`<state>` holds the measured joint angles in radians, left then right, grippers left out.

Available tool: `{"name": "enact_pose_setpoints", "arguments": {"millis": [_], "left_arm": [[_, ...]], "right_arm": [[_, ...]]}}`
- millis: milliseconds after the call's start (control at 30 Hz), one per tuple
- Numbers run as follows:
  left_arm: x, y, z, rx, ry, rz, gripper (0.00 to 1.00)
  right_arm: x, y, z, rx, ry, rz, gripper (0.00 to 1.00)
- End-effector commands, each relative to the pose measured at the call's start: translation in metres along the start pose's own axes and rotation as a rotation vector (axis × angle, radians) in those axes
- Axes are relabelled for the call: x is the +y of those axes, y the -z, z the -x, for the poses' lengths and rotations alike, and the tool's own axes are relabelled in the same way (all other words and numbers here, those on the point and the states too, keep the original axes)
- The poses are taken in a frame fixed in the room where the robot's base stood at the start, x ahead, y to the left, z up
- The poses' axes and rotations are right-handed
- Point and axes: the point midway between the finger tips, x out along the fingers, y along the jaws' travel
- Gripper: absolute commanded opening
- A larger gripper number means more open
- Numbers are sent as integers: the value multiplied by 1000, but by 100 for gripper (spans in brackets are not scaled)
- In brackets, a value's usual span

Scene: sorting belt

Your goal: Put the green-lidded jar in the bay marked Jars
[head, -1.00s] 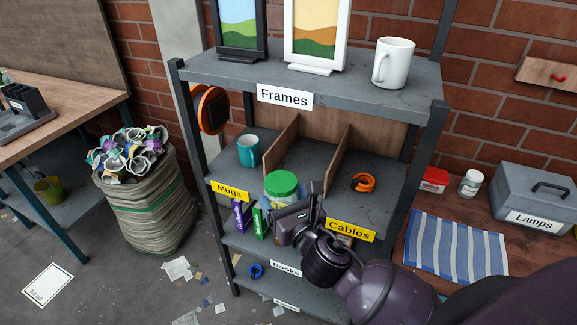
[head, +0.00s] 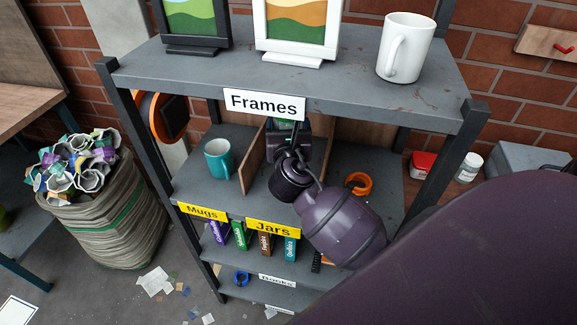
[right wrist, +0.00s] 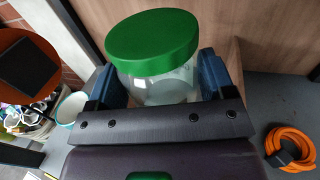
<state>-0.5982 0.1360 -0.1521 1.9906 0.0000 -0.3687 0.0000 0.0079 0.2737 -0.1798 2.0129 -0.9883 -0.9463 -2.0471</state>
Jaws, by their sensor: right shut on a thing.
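The green-lidded jar (right wrist: 155,60) is clear with a round green lid. In the right wrist view it is upright between the two fingers of my right gripper (right wrist: 160,88), which is shut on it. In the head view my right gripper (head: 288,130) reaches into the middle bay (head: 258,192), above the yellow Jars label (head: 272,229) and under the top shelf. There the gripper and the Frames sign hide most of the jar. I cannot tell whether its base touches the shelf. My left gripper is not in view.
A teal mug (head: 219,162) stands in the left bay, behind a wooden divider (head: 253,155). An orange cable coil (head: 359,183) lies in the right bay. The top shelf (head: 185,68), holding frames and a white mug (head: 404,48), hangs close above my gripper.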

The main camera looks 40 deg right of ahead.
Motion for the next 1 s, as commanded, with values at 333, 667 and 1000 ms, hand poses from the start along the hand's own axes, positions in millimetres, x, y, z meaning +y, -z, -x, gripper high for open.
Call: {"name": "enact_pose_setpoints", "arguments": {"millis": [333,667,1000], "left_arm": [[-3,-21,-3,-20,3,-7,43],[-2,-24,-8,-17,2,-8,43],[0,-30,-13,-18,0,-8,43]], "right_arm": [[-2,50,-1,3,12,2,46],[-2,74,-1,2,11,1,46],[-2,100,-1,1,11,-1,46]]}}
